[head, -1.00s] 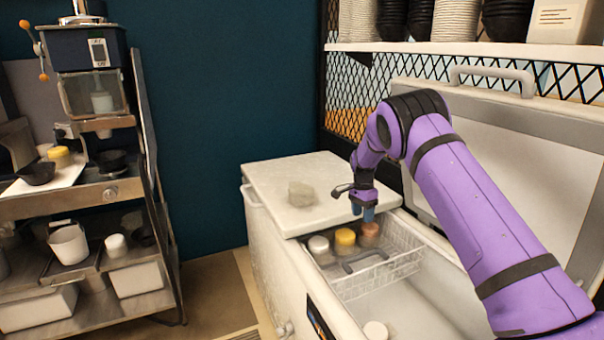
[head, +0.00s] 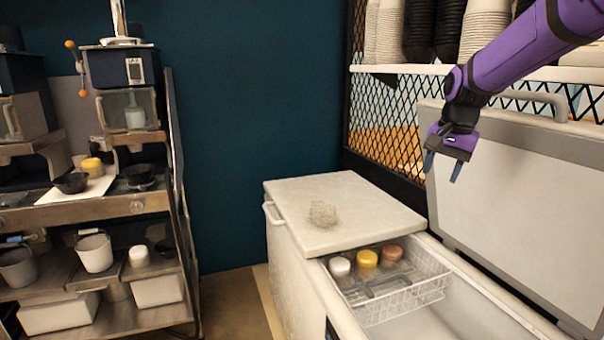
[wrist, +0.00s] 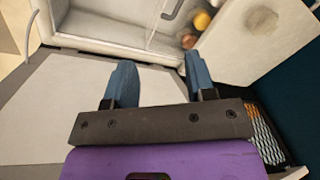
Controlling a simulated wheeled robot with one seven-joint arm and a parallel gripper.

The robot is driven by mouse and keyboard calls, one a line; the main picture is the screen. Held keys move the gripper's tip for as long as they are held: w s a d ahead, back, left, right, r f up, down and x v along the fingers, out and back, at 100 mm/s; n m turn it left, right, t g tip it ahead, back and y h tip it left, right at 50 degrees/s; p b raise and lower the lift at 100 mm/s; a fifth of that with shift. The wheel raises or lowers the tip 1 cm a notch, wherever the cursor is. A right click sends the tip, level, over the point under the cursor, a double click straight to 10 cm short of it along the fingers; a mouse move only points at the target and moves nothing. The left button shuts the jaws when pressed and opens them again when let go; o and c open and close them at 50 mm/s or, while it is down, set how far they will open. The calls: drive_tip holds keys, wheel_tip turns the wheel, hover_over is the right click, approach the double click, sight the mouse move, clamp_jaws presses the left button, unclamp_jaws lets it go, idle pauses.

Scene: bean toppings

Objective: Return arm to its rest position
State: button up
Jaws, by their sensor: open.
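My gripper (head: 441,168) is open and empty, raised above the open chest freezer (head: 296,265) at the right of the head view. Its blue fingers point down and stand apart in the wrist view (wrist: 160,80). In the freezer's wire basket (head: 405,303) sit jars with a white lid (head: 340,266), a yellow lid (head: 367,258) and a reddish-brown lid (head: 392,253). The gripper is well above these jars and touches nothing. In the wrist view the yellow lid (wrist: 201,20) shows near the top, beyond the fingers.
The freezer's raised lid (head: 510,190) stands behind my gripper, below a shelf (head: 400,69) with stacked cups and bowls. A greyish lump (head: 323,214) lies on the closed freezer top. A steel rack (head: 110,210) with bowls and machines stands left, with clear floor between.

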drive_tip(key=s+r+n+t, duration=0.1)
drive_tip(key=s+r+n, duration=0.15)
drive_tip(key=s, duration=0.65)
drive_tip(key=s+r+n+t, duration=0.1)
drive_tip(key=s+r, duration=0.2)
drive_tip(key=s, duration=0.5)
drive_tip(key=s+f+n+t, duration=0.1)
drive_tip(key=s+f+n, duration=0.2)
drive_tip(key=s, duration=1.1)
drive_tip(key=shift+s+f+n+t+h, duration=0.2)
drive_tip(key=shift+s+n+t+h, duration=0.15)
drive_tip(key=shift+s+t+h, duration=0.05)
